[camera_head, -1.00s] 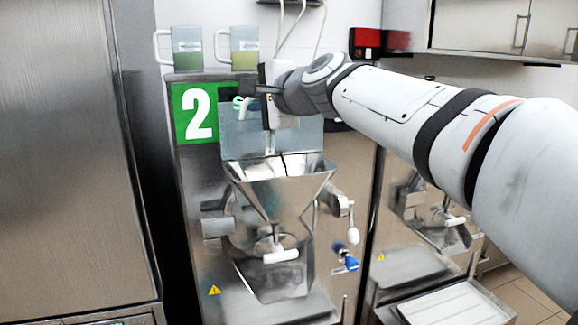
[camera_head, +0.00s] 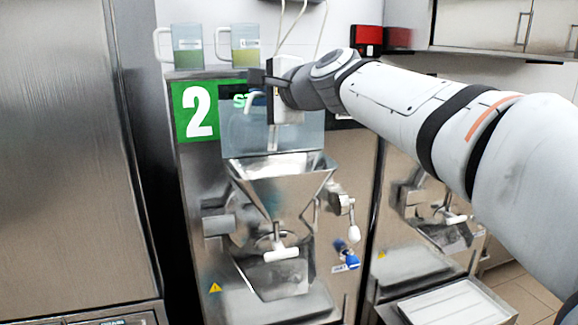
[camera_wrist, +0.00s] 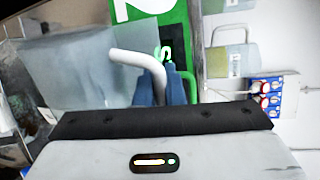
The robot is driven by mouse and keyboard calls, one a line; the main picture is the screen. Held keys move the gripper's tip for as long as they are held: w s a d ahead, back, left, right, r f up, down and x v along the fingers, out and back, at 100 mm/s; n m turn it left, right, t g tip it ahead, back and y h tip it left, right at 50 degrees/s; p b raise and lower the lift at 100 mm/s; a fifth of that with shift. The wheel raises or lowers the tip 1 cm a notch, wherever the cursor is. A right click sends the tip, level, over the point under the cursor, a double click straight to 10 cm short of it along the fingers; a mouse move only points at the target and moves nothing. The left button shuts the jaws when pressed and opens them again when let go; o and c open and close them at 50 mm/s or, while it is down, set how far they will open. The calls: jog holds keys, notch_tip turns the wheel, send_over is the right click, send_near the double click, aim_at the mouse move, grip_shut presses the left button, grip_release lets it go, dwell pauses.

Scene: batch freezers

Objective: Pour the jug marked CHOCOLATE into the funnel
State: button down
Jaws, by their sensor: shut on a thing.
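My gripper (camera_head: 256,82) is in front of the machine marked 2, above the funnel. In the wrist view its blue fingertips (camera_wrist: 160,86) are shut on a bent white handle (camera_wrist: 124,57). The handle appears to belong to a translucent grey panel (camera_head: 297,132), likely a lid, standing behind the steel funnel (camera_head: 281,182). The funnel's mouth is uncovered in front of the panel. Two clear jugs stand upright on the machine's top: one with dark green contents (camera_head: 188,58), one with yellow-green contents (camera_head: 246,57). Their labels are too small to read, so I cannot tell which says CHOCOLATE.
A tall steel cabinet (camera_head: 60,150) stands at the left. A second machine (camera_head: 420,230) stands at the right with a white tray (camera_head: 455,303) in front. A white-handled lever (camera_head: 352,232) sticks out right of the funnel. A red box (camera_head: 367,38) hangs on the back wall.

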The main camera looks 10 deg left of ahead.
aim_at(247, 106)
jog(key=s+a+n, duration=0.1)
jog(key=s+f, duration=0.1)
jog(key=shift+s+a+n, duration=0.3)
jog(key=shift+a+n, duration=0.1)
jog(key=shift+s+a+f+n, duration=0.1)
jog(key=shift+s+a+n, duration=0.05)
jog(key=shift+n, duration=0.15)
jog(key=shift+w+t, duration=0.2)
jog(key=shift+t, duration=0.1)
jog(key=shift+f+h, duration=0.15)
jog(key=shift+h, duration=0.15)
jog(key=shift+s+a+f, duration=0.1)
jog(key=shift+s+a, duration=0.05)
jog(key=shift+s, duration=0.1)
jog(key=shift+s+a+r+n+p, duration=0.4)
jog(key=shift+s+a+n+p, duration=0.3)
jog(key=shift+p, duration=0.45)
jog(key=s+a+f+n+t+p, duration=0.3)
jog(key=s+a+f+n+p, duration=0.3)
jog(key=n+p, duration=0.7)
jog(key=s+a, duration=0.1)
jog(key=s, duration=0.1)
jog(key=shift+s+t, duration=0.3)
jog(key=shift+s, duration=0.1)
